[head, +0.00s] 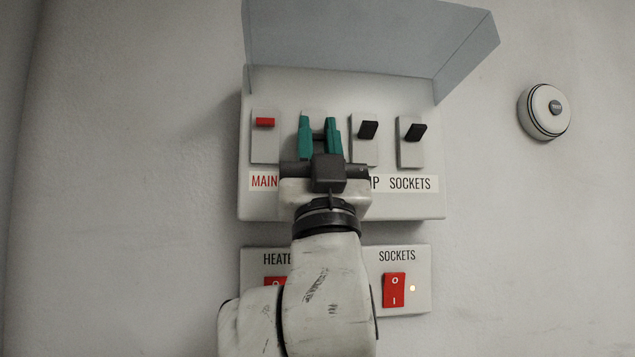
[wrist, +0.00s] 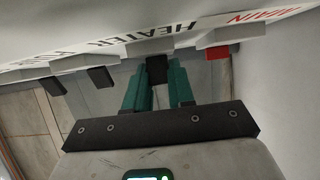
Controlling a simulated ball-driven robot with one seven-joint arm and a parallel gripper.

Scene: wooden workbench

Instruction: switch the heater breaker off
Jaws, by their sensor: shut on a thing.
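The breaker box (head: 258,205) is on the wall with its clear lid (head: 370,40) raised. The heater breaker (head: 313,111) is second from the left; in the head view my gripper hides its lever and label. In the wrist view its black lever (wrist: 157,70) is beside the HEATER label, between my teal fingers. My gripper (head: 319,137), also in the wrist view (wrist: 157,78), is shut on this lever. I cannot tell the lever's position.
A red-levered MAIN breaker (head: 264,123) is left of my gripper. A partly hidden-label breaker (head: 368,130) and the SOCKETS breaker (head: 415,132) are to its right. Below is a panel (head: 418,270) with red rocker switches. A round white device (head: 544,112) is at far right.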

